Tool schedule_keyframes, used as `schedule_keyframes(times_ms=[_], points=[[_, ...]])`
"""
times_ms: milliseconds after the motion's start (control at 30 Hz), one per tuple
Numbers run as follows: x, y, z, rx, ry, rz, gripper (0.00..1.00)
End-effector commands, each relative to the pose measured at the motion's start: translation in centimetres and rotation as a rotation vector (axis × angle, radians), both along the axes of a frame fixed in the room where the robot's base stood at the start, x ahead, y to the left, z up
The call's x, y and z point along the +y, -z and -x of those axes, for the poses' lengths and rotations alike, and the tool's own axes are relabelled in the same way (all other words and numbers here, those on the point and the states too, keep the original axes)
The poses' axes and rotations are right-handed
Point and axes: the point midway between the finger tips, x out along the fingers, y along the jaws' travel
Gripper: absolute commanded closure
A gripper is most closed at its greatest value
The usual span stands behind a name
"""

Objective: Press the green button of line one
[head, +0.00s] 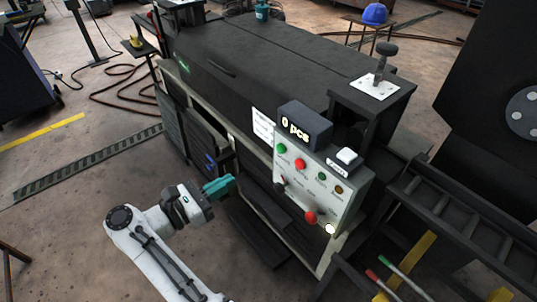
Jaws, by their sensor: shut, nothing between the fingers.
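A grey control panel (345,213) is fixed to the near end of the large dark machine. A bright green button (281,149) is at its upper left, beside a red button (300,163). A smaller, darker green round element (321,175) is further right on the panel. The labels are too small to read, so I cannot tell which line each belongs to. My gripper (222,187), with teal fingers, is shut and empty. It appears to the left of and lower than the bright green button in the picture, apart from the panel.
A display reading "0 pcs" (303,125) sits atop the panel, beside a box with a white button (346,155). A black knob (280,184) and a larger red button (310,217) are lower on the panel. A dark roller conveyor (460,215) stands at right.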

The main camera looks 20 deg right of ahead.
Motion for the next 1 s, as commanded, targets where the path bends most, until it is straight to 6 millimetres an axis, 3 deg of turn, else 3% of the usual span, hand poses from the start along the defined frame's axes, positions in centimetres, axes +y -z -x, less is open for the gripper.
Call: schedule_keyframes(times_ms=[267, 700, 1000], points=[[-1.9, -0.2, -0.6, 0.001, 0.003, 0.001, 1.0], [-9.9, -0.2, -3.2, 0.001, 0.003, 0.001, 1.0], [-13.0, -0.1, -4.2, 0.002, 0.0, 0.002, 1.0]])
